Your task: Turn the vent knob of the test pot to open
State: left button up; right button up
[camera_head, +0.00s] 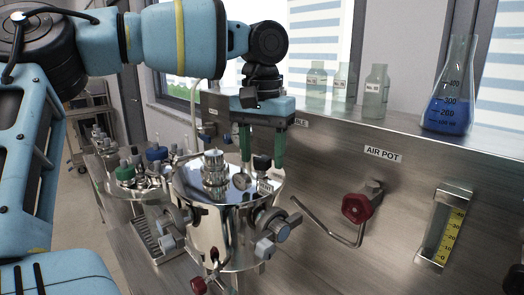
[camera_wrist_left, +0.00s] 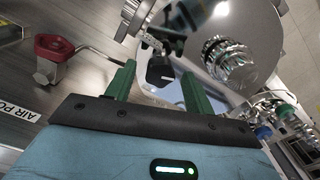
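The shiny steel pot (camera_head: 205,225) stands in the middle of the head view, with a lid carrying fittings and clamp knobs around its rim. A small black knob (camera_head: 262,162), which looks like the vent knob, sits at the lid's far right. It shows in the left wrist view (camera_wrist_left: 160,70) with a white mark on it. My left gripper (camera_head: 262,168) points down over it, its two green fingers apart on either side. In the left wrist view the gripper (camera_wrist_left: 158,78) shows gaps beside the knob; contact is not visible. My right gripper is out of view.
A red valve handle (camera_head: 357,208) with a bent pipe is on the steel panel, below the "AIR POT" label (camera_head: 383,154). A gauge (camera_head: 444,228) is at right. A blue-filled flask (camera_head: 450,95) and bottles stand on the ledge. Another pot (camera_head: 135,180) stands left.

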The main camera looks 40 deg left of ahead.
pick_arm(q)
jog(key=shift+r, duration=0.1)
jog(key=shift+r+b, duration=0.35)
jog(key=shift+r, duration=3.5)
jog(key=shift+f, duration=0.1)
